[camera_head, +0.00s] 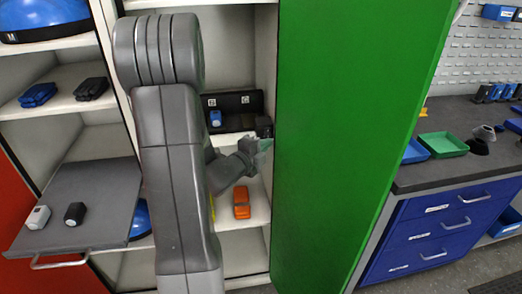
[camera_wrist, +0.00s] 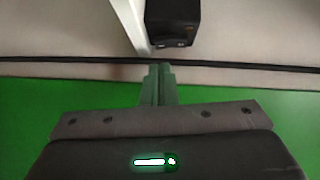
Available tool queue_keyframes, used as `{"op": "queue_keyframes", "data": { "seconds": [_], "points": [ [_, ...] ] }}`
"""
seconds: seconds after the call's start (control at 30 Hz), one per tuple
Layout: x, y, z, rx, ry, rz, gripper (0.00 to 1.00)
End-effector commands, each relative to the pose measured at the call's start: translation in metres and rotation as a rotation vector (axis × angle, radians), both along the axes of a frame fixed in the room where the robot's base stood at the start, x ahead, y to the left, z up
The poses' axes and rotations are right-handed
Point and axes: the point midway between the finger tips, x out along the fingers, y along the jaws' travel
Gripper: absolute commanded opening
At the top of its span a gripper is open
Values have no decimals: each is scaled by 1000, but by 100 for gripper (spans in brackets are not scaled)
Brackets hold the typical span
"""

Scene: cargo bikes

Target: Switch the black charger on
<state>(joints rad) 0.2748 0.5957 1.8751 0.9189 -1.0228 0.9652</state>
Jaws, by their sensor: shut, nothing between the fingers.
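A small black box (camera_head: 264,127), which looks like the black charger, is at the right end of the shelf in the open cabinet, beside the green door. In the wrist view a black box (camera_wrist: 172,22) shows at the top, with small light marks on its near edge. My gripper (camera_head: 265,145) is just below the box in the head view. In the wrist view its green fingertips (camera_wrist: 159,70) are together and empty, with a small gap to the box in the picture. Whether they touch it cannot be told. No switch is clearly visible.
A black unit (camera_head: 238,101) with two white labels stands on the shelf, with a blue block (camera_head: 215,118) at it. An orange object (camera_head: 241,203) is on the shelf below. The green door (camera_head: 350,140) stands close on the right. A pulled-out grey tray (camera_head: 95,190) is left.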

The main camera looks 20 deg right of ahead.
Motion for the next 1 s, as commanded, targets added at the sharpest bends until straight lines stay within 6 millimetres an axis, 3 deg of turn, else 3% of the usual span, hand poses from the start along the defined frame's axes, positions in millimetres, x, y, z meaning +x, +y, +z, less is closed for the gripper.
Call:
{"op": "queue_keyframes", "data": {
  "seconds": [0.23,0.83,1.0],
  "points": [
    [16,-4,-2,0,0,0,0],
    [21,-5,-10,-10,-40,0,0],
    [21,-5,-4,-10,-40,0,0]
  ]
}}
